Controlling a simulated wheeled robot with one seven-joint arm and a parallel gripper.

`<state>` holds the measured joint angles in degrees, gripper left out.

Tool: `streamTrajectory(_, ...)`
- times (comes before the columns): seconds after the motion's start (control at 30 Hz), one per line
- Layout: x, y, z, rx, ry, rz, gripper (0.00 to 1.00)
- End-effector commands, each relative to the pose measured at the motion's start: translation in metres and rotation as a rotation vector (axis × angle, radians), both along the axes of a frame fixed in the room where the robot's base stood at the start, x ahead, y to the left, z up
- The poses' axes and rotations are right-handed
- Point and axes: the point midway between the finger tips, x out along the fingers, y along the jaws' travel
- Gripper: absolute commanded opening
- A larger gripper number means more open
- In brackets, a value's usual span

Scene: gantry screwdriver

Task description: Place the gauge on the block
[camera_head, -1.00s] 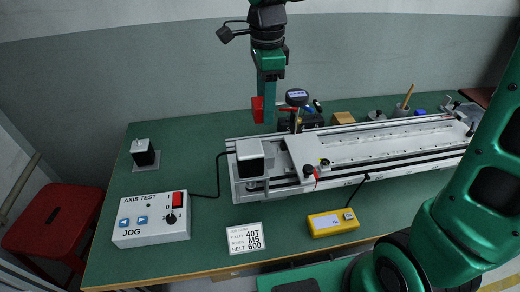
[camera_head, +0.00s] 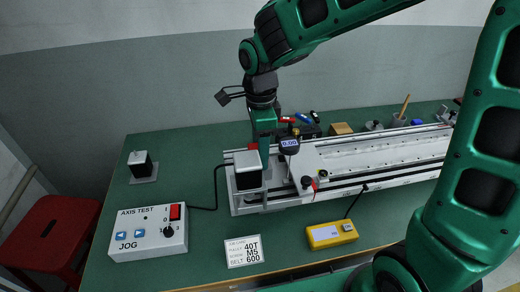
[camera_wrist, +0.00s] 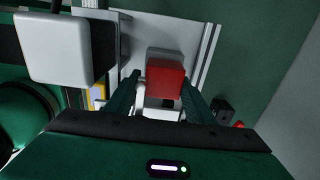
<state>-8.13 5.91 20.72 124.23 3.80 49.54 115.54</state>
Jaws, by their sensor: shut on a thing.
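The gauge has a dark round dial (camera_head: 289,143) reading 0.00 and a red base. My gripper (camera_head: 265,155) points down behind the white-topped motor at the rail's left end; its tips are hidden there. In the wrist view, my gripper (camera_wrist: 160,100) is shut on the gauge's red base (camera_wrist: 165,82). A grey block-like shape (camera_wrist: 165,53) on a pale plate shows just past the red base. I cannot tell whether they touch, or whether that shape is the block. The dial is to the right of my gripper in the head view.
The white-topped motor (camera_head: 247,168) stands close to my gripper. The long rail unit (camera_head: 380,153) runs right. A JOG control box (camera_head: 148,232), a label card (camera_head: 244,251) and a yellow device (camera_head: 332,234) lie in front. A white-topped black part (camera_head: 141,165) stands left, with bare bench around it.

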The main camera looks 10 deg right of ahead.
Motion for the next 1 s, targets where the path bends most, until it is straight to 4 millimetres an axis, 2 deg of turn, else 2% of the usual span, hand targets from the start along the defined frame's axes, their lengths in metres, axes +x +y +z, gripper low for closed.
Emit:
streamTrajectory(0.37,0.0,0.0,-0.004,0.0,-0.002,0.0,0.09)
streamTrajectory(0.4,0.0,0.0,-0.004,0.0,-0.002,0.0,0.56)
streamTrajectory(0.47,0.0,0.0,-0.004,0.0,-0.001,0.0,0.68)
streamTrajectory(0.8,0.0,0.0,-0.002,0.0,-0.002,-0.001,0.68)
streamTrajectory(1.0,0.002,0.0,0.022,0.001,-0.006,-0.001,0.68)
